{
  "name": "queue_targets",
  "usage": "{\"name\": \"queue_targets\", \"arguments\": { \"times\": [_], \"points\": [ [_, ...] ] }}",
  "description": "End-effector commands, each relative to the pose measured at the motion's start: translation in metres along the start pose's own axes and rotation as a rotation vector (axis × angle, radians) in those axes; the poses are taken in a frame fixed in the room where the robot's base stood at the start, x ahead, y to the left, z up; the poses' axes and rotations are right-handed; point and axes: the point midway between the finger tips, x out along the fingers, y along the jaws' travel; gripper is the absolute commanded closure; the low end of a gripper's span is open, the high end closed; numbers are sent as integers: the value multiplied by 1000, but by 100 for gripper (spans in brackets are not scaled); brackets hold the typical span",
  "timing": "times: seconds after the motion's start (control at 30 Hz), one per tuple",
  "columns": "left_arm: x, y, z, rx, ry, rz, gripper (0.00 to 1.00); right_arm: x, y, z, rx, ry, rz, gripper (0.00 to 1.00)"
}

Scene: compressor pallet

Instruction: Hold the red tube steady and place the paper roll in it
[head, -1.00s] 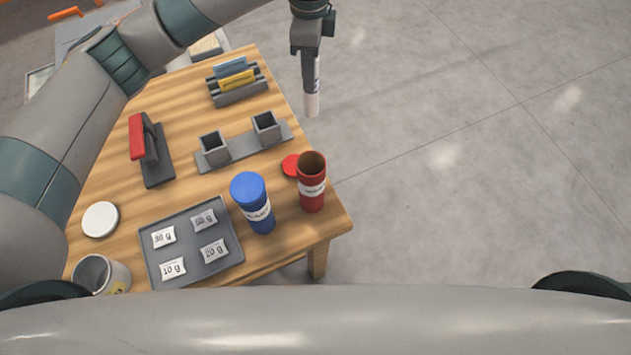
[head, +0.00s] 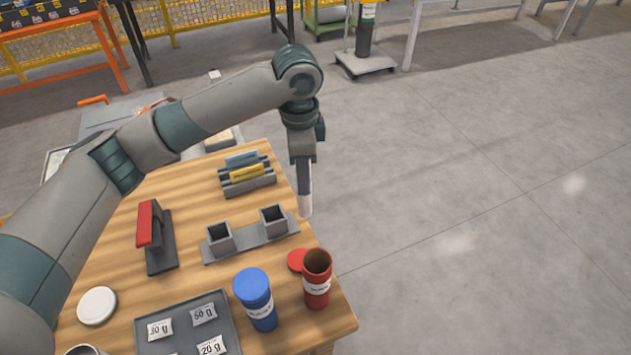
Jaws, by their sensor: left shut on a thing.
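The red tube (head: 317,283) stands upright and open-topped near the table's right front corner. Its red lid (head: 297,260) lies on the table just behind it, to the left. My left gripper (head: 304,178) points down past the table's right edge, behind the red tube and apart from it. It is shut on the white paper roll (head: 305,203), which hangs upright below the fingers. My right gripper is not in view, and nothing holds the red tube.
A blue tube (head: 257,303) stands left of the red one. A grey holder with two square cups (head: 248,242), a card rack (head: 247,182), a red-handled tool (head: 147,225), a white lid (head: 97,306) and a tray of packets (head: 225,318) fill the table (head: 105,250).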

Motion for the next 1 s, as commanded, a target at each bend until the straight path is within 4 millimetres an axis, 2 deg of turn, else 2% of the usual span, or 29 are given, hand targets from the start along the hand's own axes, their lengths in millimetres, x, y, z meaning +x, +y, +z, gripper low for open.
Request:
{"name": "queue_targets", "arguments": {
  "times": [0.03,0.27,0.6,0.8,1.0],
  "points": [
    [3,3,12,-69,1,0,100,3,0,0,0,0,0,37],
    [7,22,62,-454,8,0,100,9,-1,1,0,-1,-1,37],
    [12,65,136,-1036,4,-1,100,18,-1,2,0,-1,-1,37],
    [14,90,168,-1304,-4,-4,100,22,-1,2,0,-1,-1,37],
    [14,102,182,-1435,-7,-7,100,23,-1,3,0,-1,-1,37]
  ]
}}
